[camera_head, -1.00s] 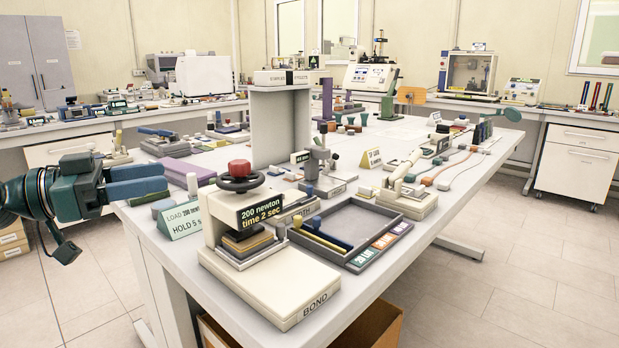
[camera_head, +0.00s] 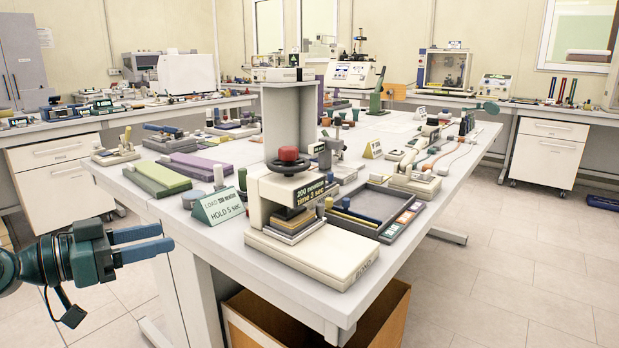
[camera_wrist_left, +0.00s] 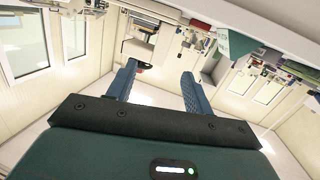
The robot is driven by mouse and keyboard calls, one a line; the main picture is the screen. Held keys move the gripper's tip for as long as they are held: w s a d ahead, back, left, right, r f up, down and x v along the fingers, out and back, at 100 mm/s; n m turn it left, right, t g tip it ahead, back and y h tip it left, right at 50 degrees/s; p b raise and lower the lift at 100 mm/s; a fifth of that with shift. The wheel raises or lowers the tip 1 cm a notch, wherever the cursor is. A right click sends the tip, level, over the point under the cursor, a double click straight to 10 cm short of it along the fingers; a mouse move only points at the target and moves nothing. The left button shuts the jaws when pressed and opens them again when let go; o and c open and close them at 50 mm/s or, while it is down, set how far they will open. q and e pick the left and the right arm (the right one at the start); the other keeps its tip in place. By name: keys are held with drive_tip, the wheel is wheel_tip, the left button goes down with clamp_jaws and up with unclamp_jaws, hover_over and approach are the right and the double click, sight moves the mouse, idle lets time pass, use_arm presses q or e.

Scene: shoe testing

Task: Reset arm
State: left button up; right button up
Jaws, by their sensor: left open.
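My left gripper (camera_head: 168,241) is at the lower left of the head view. Its two blue fingers are apart and empty, pointing right. It hangs over the floor, left of the near table's corner and below the tabletop, touching nothing. In the left wrist view my left gripper (camera_wrist_left: 158,85) shows its two blue fingers spread with nothing between them; the room appears turned over there. My right gripper is not in any view.
The white table (camera_head: 215,262) has a bonding press (camera_head: 310,250) on its near corner. A green sign (camera_head: 218,206) and a green block (camera_head: 155,178) lie near its left edge. A cardboard box (camera_head: 260,320) stands underneath. The floor at left is clear.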

use_arm(q)
drive_tip(key=s+d+f+n+t+y, duration=0.1)
drive_tip(key=s+d+f+n+y, duration=0.15)
drive_tip(key=f, duration=0.75)
drive_tip(key=s+d+f+n+y, duration=0.15)
drive_tip(key=s+d+f, duration=0.25)
drive_tip(key=f, duration=0.6)
drive_tip(key=s+d+f+n+t+y, duration=0.1)
drive_tip(key=s+d+f+y, duration=0.1)
drive_tip(key=s, duration=0.5)
drive_tip(key=s+d+f+n+t+y, duration=0.1)
drive_tip(key=s+d+f+y, duration=0.15)
drive_tip(key=s, duration=0.45)
drive_tip(key=r+g+p, duration=0.1)
drive_tip(key=p, duration=0.5)
drive_tip(key=r+g+p, duration=0.1)
drive_tip(key=r+p, duration=0.1)
drive_tip(key=p, duration=0.5)
drive_tip(key=a+r+g+y+p, duration=0.1)
drive_tip(key=r+p, duration=0.1)
drive_tip(key=p, duration=0.4)
drive_tip(key=shift+r, duration=0.2)
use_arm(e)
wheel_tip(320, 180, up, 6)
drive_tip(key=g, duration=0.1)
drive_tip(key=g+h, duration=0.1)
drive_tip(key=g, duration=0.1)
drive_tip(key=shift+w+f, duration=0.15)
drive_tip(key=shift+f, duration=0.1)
